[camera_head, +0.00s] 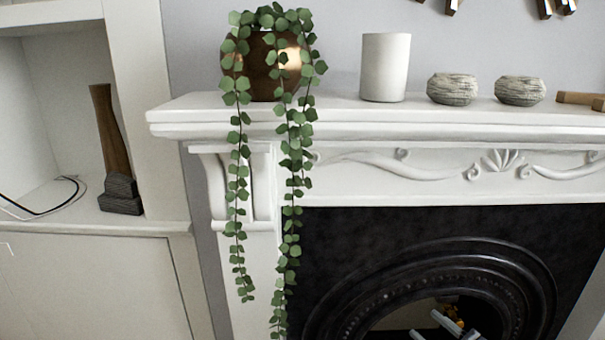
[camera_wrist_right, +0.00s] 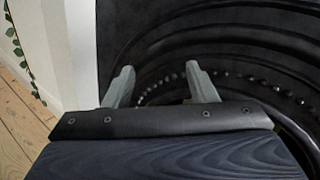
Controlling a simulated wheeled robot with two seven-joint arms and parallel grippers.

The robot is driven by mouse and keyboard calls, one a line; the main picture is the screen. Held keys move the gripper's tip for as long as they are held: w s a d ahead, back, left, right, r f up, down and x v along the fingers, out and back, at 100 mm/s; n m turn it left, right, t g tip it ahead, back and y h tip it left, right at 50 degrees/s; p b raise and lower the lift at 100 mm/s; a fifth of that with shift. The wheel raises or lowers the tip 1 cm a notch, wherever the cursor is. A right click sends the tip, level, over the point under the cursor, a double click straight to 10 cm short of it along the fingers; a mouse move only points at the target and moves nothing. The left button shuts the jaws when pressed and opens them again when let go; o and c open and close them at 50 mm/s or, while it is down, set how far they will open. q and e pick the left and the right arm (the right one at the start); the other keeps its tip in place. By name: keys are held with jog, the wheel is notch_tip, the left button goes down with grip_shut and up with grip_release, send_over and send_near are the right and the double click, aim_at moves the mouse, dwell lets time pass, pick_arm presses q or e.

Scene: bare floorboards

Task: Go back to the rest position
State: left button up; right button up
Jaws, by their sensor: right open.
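My right gripper (camera_wrist_right: 158,78) shows in the right wrist view with its two grey fingers spread apart and nothing between them. It is in front of the black fireplace (camera_wrist_right: 240,55). In the head view the right gripper (camera_head: 447,323) shows only in small part at the bottom edge, before the fireplace's arched opening. My left gripper is in neither view.
A white mantel shelf (camera_head: 420,116) holds a copper pot (camera_head: 262,65) with a trailing plant (camera_head: 291,150), a white cup (camera_head: 385,68) and two grey stone-like pieces (camera_head: 452,88). An alcove with a brown vase-like object (camera_head: 110,130) is at left. Floorboards (camera_wrist_right: 22,130) show at lower left.

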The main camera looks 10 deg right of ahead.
jog(key=s+a+r+n+g+y, duration=0.3)
jog(key=s+a+r+n+g, duration=0.15)
jog(key=a+n, duration=0.25)
jog(key=s+a+r+n+g+y, duration=0.2)
jog(key=s+a+r+n+g, duration=0.15)
jog(key=a+n+g, duration=0.35)
jog(key=s+a+f+n+g+h, duration=0.2)
jog(key=s+n+h, duration=0.3)
jog(key=s+n, duration=0.45)
jog(key=s+d+n+t+h, duration=0.3)
jog(key=s+h, duration=0.1)
notch_tip(320, 180, up, 20)
jog(key=p, duration=1.9)
jog(key=shift+d+f+g, duration=0.2)
jog(key=shift+d+g, duration=0.1)
jog(key=shift+g, duration=0.05)
